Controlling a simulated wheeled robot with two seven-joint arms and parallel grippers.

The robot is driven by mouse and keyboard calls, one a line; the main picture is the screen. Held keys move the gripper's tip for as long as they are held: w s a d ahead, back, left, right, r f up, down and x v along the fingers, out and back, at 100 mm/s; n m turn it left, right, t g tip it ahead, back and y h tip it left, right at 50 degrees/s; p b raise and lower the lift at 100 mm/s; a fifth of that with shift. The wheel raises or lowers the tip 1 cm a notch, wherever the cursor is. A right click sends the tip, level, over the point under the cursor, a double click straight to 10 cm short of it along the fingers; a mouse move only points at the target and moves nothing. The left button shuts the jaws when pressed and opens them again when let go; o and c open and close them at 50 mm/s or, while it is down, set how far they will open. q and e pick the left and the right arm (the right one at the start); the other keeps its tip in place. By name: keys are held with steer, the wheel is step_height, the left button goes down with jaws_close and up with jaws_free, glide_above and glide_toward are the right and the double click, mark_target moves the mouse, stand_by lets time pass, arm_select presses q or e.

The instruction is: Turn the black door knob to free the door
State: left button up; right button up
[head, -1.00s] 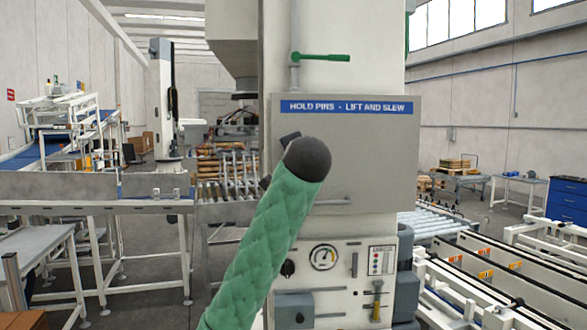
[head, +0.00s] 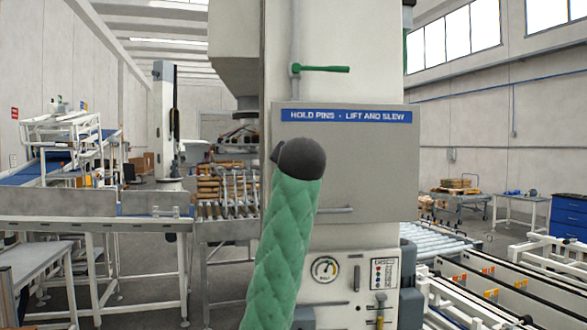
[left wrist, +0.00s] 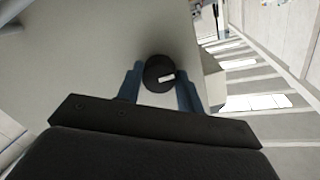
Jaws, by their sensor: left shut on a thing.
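The black door knob (left wrist: 159,73) is round with a white mark, on a pale grey surface in the left wrist view. The two blue-grey fingers of my left gripper (left wrist: 160,88) are shut on it, one on each side. In the head view my green-sleeved left arm with its dark end stands in front of the machine. It hides the knob and my left gripper there. A large grey panel (head: 360,165) with a blue "HOLD PINS - LIFT AND SLEW" label is on the white column. My right gripper is not in view.
A gauge (head: 325,269) and an indicator plate (head: 384,273) are on the lower front, right of my arm. A green lever (head: 322,69) is above the panel. Roller conveyors (head: 432,236) stand on the right, and a conveyor frame (head: 95,205) on the left.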

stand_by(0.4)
arm_select(q)
steer(key=o, duration=1)
steer(key=shift+w, duration=0.1)
steer(key=s+b, duration=0.3)
steer(key=s, duration=0.4)
steer(key=shift+s+d+r, duration=0.35)
steer(key=shift+s, duration=0.05)
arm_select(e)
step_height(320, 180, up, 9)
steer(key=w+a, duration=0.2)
arm_select(q)
steer(key=shift+w+f, duration=0.1)
